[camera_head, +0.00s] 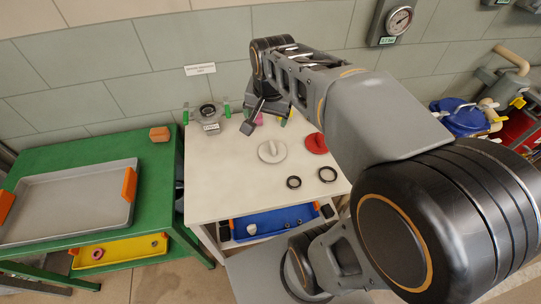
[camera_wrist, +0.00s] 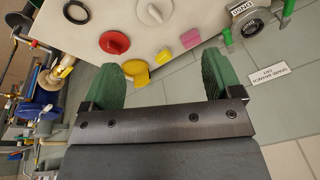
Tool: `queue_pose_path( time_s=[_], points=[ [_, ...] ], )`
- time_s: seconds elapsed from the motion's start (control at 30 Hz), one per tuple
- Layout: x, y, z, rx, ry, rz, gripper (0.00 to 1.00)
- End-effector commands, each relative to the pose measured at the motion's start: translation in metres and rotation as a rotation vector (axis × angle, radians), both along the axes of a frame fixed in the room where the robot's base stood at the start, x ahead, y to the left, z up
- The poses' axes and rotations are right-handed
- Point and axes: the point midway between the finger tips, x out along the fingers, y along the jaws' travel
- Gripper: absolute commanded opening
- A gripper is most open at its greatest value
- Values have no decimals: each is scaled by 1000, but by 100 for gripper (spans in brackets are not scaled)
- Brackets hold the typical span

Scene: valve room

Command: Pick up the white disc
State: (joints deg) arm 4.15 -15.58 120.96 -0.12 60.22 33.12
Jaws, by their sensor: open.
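The white disc (camera_head: 272,151) lies flat on the pale table, with a raised ridge across its top. It also shows at the top edge of the wrist view (camera_wrist: 153,11), partly cut off. My gripper (camera_wrist: 161,62) is open, its two green fingers wide apart with nothing held between them. In the head view my gripper is over the back of the table, behind the disc and apart from it, and is partly hidden by my arm.
A pink block (camera_wrist: 190,39) and yellow pieces (camera_wrist: 137,73) are near my gripper. A valve body (camera_head: 209,113) stands back left. The table's left front is clear.

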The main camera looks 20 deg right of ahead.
Motion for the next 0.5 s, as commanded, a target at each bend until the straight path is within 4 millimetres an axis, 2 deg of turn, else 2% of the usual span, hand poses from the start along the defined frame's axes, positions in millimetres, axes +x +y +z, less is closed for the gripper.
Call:
queue_pose_path(
  time_s=[0.03,0.1,0.2,0.4,0.5],
  points=[
    [21,-9,-37,27,33,-123,89],
    [45,-22,-60,63,72,-306,94],
    [77,-41,-94,101,119,-547,94],
    [119,-70,-149,140,185,-902,94],
    [130,-77,-165,148,203,-1006,94]
  ],
)
